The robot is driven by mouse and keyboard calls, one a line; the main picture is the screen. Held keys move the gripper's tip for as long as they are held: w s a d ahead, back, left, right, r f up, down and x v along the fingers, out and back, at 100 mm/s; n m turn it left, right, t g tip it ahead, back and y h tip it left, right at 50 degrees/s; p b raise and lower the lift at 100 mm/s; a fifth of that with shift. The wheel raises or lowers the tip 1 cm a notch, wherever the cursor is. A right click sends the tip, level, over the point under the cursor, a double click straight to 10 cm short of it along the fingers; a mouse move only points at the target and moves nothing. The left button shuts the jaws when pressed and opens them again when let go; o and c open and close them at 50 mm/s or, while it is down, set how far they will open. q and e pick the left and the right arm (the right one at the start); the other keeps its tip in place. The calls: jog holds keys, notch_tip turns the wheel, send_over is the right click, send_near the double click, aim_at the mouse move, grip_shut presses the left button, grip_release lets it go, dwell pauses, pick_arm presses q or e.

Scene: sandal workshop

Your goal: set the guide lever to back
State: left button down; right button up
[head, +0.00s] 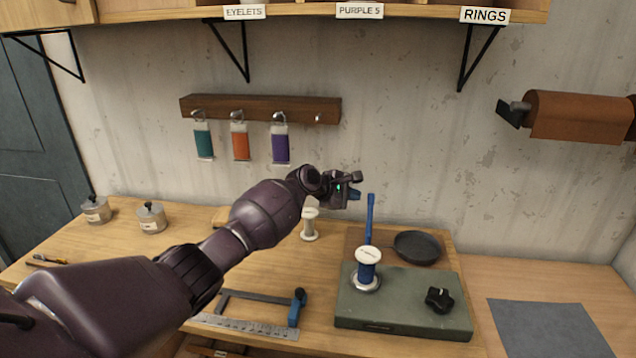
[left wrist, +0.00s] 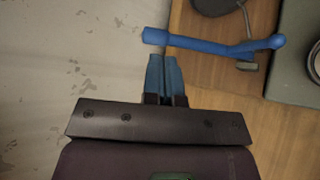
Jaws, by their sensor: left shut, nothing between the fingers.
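The guide lever (head: 370,218) is a blue bar standing up behind the green machine base (head: 395,315), its free end at the top in the head view. In the left wrist view the lever (left wrist: 205,42) runs across the top, its round end at the right near the green base. My left gripper (head: 355,194) is shut and empty, just left of the lever's upper end. In the left wrist view its blue fingers (left wrist: 162,60) point towards the lever's free end, with a small gap showing. My right gripper is not in view.
A blue and white spool (head: 368,265) and a black knob (head: 439,299) sit on the green base. A dark round dish (head: 418,246) is behind it. A white spool (head: 309,225) stands behind my left arm. A grey sheet (head: 548,328) lies at the right.

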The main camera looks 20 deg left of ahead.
pick_arm(q)
jog(key=b+v, duration=0.1)
jog(key=v, duration=0.9)
jog(key=s+d+f+m+g+y, duration=0.1)
jog(key=s+d+f+m, duration=0.1)
jog(key=s+f, duration=0.4)
jog(key=s+d+f+m+g+y, duration=0.1)
jog(key=s+d+f+m, duration=0.1)
jog(key=s+f+m, duration=0.2)
jog(key=s+d+f+m+g+y, duration=0.1)
jog(key=s+d+f+m, duration=0.1)
jog(key=s+f, duration=0.6)
jog(key=shift+s+f+m+g, duration=0.15)
jog(key=shift+s+m, duration=0.3)
jog(key=shift+s, duration=0.5)
jog(key=shift+s+r+m+g, duration=0.15)
jog(key=shift+s+m, duration=0.3)
jog(key=shift+s, duration=0.45)
jog(key=s+a+m+g+y, duration=0.25)
jog(key=s+m+y, duration=0.4)
jog(key=s, duration=2.05)
jog(key=w+f+m+t+h+b, duration=0.1)
jog(key=w+f+t+b, duration=0.1)
jog(key=w+f+t, duration=0.5)
notch_tip(320, 180, down, 5)
jog(key=shift+w+a+f+m+t+h, duration=0.25)
jog(key=shift+m+t+h, duration=0.1)
jog(key=shift+t, duration=0.1)
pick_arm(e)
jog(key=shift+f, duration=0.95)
